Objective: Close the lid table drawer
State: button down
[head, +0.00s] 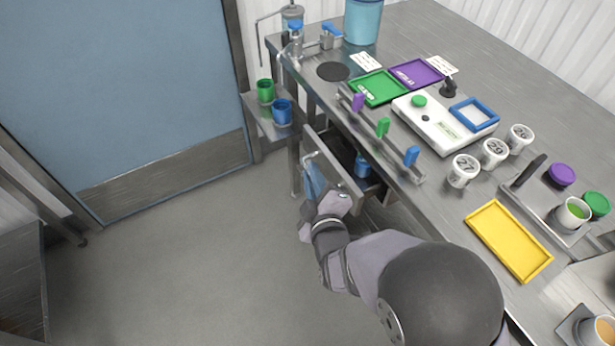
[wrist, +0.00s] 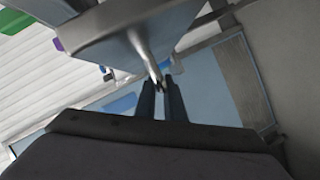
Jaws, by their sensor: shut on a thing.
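The drawer (head: 338,168) under the metal table stands partly open, pulled out to the left, with a blue cup (head: 362,166) inside it. Its handle (head: 310,155) is on the outer face of the front panel. My gripper (head: 312,168) is at this face, its blue fingers pointing up to the handle. In the wrist view, the fingers (wrist: 162,84) are shut on the grey metal handle (wrist: 146,50), below the drawer front (wrist: 110,28). The arm hides part of the table's front edge and the space below the drawer.
On the tabletop (head: 520,65) are a white scale (head: 440,124), green tray (head: 377,88), purple tray (head: 417,73), yellow tray (head: 508,240) and several white tubs. A low side shelf (head: 270,128) holds a green cup (head: 265,91) and a blue cup (head: 282,111). The floor (head: 200,240) at left is clear.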

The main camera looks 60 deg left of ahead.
aim_at(340, 182)
jog(key=w+b, duration=0.1)
jog(key=w, duration=0.4)
jog(key=shift+w, duration=0.35)
jog(key=c, duration=1.8)
grip_release()
jog(key=shift+w, duration=0.15)
jog(key=shift+c, duration=0.2)
jog(key=shift+s+d+r, duration=0.15)
jog(key=shift+s+d, duration=0.05)
jog(key=shift+d, duration=0.05)
jog(key=shift+v, duration=3.4)
